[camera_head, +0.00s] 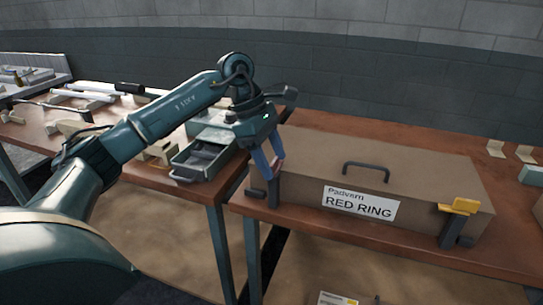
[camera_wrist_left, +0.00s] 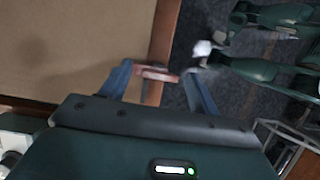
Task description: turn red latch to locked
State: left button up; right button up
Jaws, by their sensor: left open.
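The red latch shows as a small reddish bar (camera_wrist_left: 157,74) at the case's edge in the left wrist view, between the blue fingertips. In the head view it is mostly hidden by my left gripper (camera_head: 270,165), and only a pinkish piece shows by the fingers. My left gripper (camera_wrist_left: 158,80) is open, pointing down at the left front corner of the brown case (camera_head: 420,185), around the latch. I cannot tell whether the fingers touch it. A dark bracket (camera_head: 273,191) stands below the fingers on the case front. My right gripper is not in view.
The case has a black handle (camera_head: 366,168), a "RED RING" label (camera_head: 360,203) and a yellow latch (camera_head: 460,206) at its right end. It sits on a brown table (camera_head: 390,246). An open grey drawer (camera_head: 196,160) is left of my gripper. A grey wall is behind.

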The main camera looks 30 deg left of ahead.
pick_arm(q)
jog(key=v, duration=1.3)
jog(key=shift+p, duration=0.4)
